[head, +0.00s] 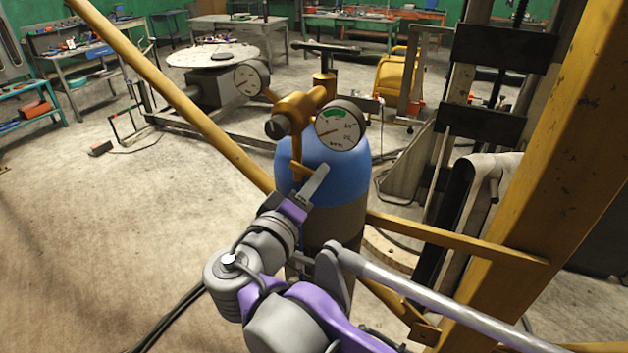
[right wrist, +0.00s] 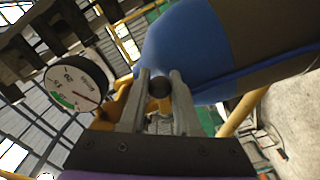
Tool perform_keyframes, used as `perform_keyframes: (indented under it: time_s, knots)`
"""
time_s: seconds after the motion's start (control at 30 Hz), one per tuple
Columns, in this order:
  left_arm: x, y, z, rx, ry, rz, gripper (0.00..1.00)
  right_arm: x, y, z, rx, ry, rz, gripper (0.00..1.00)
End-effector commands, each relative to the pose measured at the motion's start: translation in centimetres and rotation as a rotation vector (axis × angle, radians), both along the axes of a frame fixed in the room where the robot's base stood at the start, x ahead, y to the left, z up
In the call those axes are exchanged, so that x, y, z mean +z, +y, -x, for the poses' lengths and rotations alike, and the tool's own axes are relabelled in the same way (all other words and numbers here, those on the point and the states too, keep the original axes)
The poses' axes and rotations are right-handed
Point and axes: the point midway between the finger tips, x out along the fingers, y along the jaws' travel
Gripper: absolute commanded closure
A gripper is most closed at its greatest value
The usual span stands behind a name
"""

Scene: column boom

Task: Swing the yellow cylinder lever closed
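The blue-topped gas cylinder (head: 322,165) stands upright at the centre of the head view. A yellow valve body (head: 297,108) with a round gauge (head: 339,126) sits on top. A short yellow lever (head: 299,171) shows low at the cylinder's front, partly hidden by my right gripper (head: 312,182). In the right wrist view, the right gripper (right wrist: 160,78) has its fingers apart, with a dark round end (right wrist: 160,88) between them. I cannot tell if they touch it. Yellow metal (right wrist: 119,105) lies just left of the fingers. My left gripper is not in view.
A second gauge (head: 251,78) and a T-shaped handle (head: 325,48) stand behind the valve. A yellow diagonal bar (head: 190,108) passes left of the cylinder. A thick yellow column (head: 545,170) and a lower crossbar (head: 455,238) bound the right. Open floor (head: 110,230) lies left.

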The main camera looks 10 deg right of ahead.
Motion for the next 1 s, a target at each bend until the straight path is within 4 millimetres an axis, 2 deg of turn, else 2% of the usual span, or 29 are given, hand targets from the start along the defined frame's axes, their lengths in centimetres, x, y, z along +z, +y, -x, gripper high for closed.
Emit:
perform_keyframes:
  time_s: [0.03, 0.1, 0.37, 0.63, 1.0]
  knots:
    - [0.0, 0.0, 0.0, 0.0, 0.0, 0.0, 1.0, 0.0, 0.0, 0.0, 0.0, 0.0, 0.0, 0.88]
    - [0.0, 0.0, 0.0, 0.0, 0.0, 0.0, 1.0, 0.0, 0.0, 0.0, 0.0, 0.0, 0.0, 1.0]
    - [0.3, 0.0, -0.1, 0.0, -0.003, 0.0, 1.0, 0.2, 0.0, 0.0, -0.001, 0.013, 0.019, 1.0]
    - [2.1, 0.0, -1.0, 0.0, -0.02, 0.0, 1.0, 1.4, -0.1, 0.1, -0.001, 0.138, 0.192, 1.0]
    - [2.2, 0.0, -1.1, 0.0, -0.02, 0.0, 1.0, 1.4, -0.1, 0.1, 0.0, 0.165, 0.229, 1.0]
